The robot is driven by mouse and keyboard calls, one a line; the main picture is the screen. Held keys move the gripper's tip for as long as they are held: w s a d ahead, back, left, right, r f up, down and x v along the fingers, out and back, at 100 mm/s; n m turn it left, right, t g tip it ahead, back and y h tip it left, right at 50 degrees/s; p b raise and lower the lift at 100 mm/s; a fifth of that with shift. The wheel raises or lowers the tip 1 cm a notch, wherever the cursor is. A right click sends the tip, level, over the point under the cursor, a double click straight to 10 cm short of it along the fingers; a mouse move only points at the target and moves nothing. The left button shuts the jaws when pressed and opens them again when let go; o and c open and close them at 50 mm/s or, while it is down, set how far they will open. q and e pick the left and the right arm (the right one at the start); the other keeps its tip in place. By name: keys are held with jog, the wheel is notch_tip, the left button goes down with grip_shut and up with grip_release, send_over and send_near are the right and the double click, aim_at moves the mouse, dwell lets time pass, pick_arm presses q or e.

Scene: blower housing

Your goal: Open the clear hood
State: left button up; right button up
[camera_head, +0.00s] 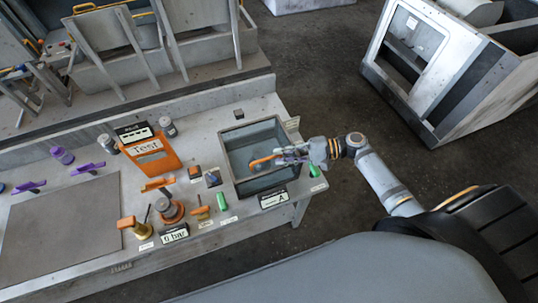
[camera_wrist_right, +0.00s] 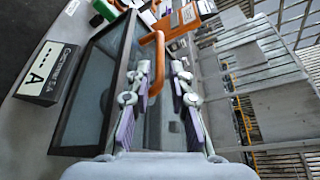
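The clear hood (camera_head: 247,133) is a see-through, dark-framed box at the right end of the bench, with an orange handle (camera_head: 262,161). It looks shut, though its lid edge is hard to make out. In the right wrist view the hood's glassy panel (camera_wrist_right: 90,95) fills the left middle, and the orange handle (camera_wrist_right: 158,62) stands out from it. My right gripper (camera_head: 287,154) reaches over the hood from the right. Its fingers (camera_wrist_right: 160,74) are apart, with the handle between their tips; contact is not clear. My left gripper is out of view.
Floor right of the bench is clear up to a grey cabinet (camera_head: 408,55).

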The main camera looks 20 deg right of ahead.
aim_at(269, 157)
jog(key=p+x, duration=0.1)
jog(key=x, duration=0.4)
jog(key=shift+d, duration=0.1)
grip_shut()
